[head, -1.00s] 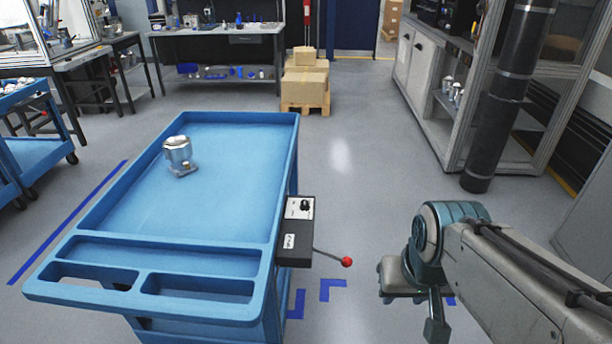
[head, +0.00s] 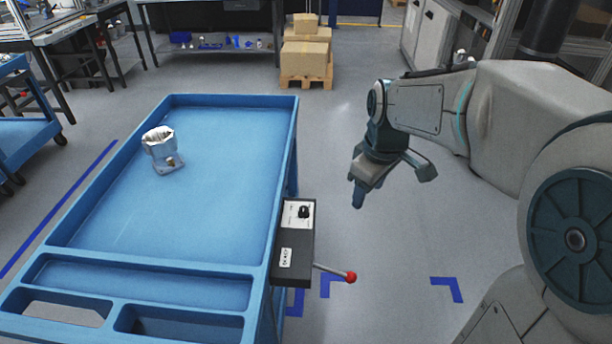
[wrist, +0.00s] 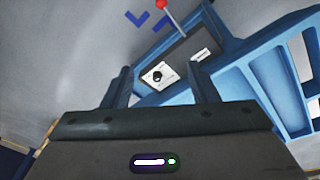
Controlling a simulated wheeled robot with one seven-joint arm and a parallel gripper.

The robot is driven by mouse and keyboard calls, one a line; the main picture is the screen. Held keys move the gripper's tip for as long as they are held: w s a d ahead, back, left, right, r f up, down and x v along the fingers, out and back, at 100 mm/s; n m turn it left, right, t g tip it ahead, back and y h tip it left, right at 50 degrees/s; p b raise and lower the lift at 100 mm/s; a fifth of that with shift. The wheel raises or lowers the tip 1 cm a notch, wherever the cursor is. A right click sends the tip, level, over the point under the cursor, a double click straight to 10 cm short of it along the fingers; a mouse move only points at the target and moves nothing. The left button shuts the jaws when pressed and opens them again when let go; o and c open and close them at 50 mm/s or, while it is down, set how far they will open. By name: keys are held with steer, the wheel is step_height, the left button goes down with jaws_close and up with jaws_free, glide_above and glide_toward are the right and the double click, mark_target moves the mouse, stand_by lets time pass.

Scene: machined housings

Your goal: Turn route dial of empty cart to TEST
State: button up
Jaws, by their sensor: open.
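A blue cart (head: 190,220) stands at the left of the head view with a metal housing (head: 163,150) on its top tray. A black control box (head: 292,250) is fixed to the cart's right side. Its route dial (head: 303,212) is a black knob on a white plate, also seen in the wrist view (wrist: 157,76); the markings are too small to read. My gripper (head: 358,197) is in the air to the right of the box, apart from it. In the wrist view its two fingers (wrist: 157,85) are apart and empty, with the dial showing between them at some distance.
A lever with a red ball (head: 351,277) sticks out to the right from the box, below the dial. Blue floor marks (head: 447,288) lie on the clear floor at the right. Boxes on a pallet (head: 306,55) and another blue cart (head: 22,130) stand farther off.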

steer(key=w+a+f+n+g, duration=0.1)
steer(key=w+a+f+n, duration=0.1)
steer(key=w+a+n, duration=0.3)
steer(key=w+a+f+n, duration=0.1)
steer(key=w+f+n, duration=0.2)
steer(key=w, duration=0.4)
steer(key=n+p, duration=0.2)
steer(key=n, duration=0.7)
glide_above(304, 208)
step_height(304, 208, down, 9)
steer(key=shift+g, duration=0.4)
step_height(304, 208, down, 13)
steer(key=shift+f+p, duration=0.2)
steer(key=shift+p, duration=0.7)
steer(key=c, duration=1)
